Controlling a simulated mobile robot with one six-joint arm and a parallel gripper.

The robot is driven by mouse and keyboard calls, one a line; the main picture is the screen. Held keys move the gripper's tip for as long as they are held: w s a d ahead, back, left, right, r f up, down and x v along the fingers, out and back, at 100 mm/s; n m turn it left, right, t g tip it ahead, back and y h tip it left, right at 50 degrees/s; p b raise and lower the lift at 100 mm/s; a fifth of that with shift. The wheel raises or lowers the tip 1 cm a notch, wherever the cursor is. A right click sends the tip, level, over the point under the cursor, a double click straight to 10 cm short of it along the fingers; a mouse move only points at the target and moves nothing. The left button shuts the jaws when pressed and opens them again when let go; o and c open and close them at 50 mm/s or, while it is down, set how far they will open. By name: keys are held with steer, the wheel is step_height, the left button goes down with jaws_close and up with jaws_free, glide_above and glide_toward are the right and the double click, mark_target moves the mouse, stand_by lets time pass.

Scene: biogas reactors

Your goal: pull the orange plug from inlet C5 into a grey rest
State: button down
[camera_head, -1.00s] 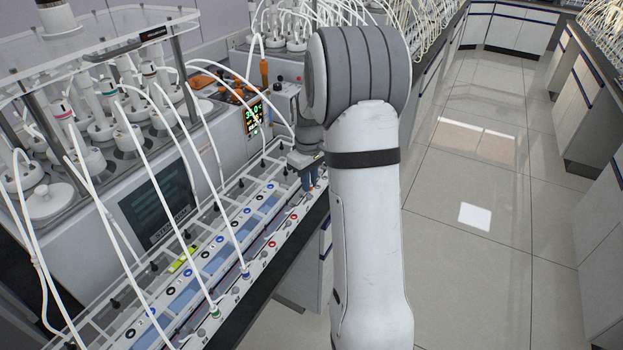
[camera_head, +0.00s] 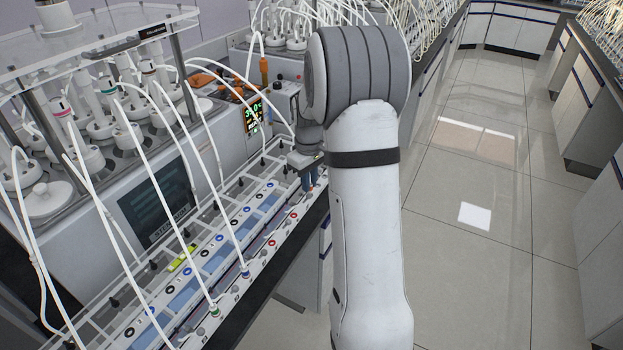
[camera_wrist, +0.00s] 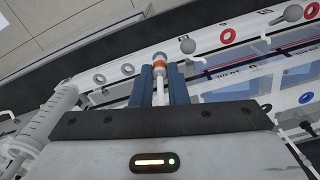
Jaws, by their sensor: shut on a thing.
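My gripper (camera_wrist: 160,88) has blue fingers, shut on the orange-banded plug (camera_wrist: 159,66) in the wrist view. The plug has a pale tip, and its white tube runs back between the fingers. The plug lies at the white port rail (camera_wrist: 112,75); I cannot tell whether its tip is seated in a hole. In the head view my gripper (camera_head: 308,183) is low over the far end of the rail, and the plug is mostly hidden. A grey round rest (camera_wrist: 188,45) sits just right of the plug in the wrist view, with another grey one (camera_wrist: 293,12) farther right.
A red-ringed port (camera_wrist: 227,36) lies to the right. Other white tubes (camera_head: 222,220) arch down to the rail, some ending in plugs such as a green one (camera_head: 214,311). The floor aisle (camera_head: 470,200) is clear.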

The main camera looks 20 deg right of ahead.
steer(key=shift+f+b, duration=0.4)
steer(key=shift+f, duration=0.25)
stand_by(0.9)
stand_by(0.4)
steer(key=c, duration=1.3)
jaws_free()
steer(key=shift+c, duration=0.2)
step_height(320, 180, up, 7)
steer(key=shift+r+b, duration=0.2)
steer(key=shift+b, duration=0.1)
steer(key=shift+r, duration=0.2)
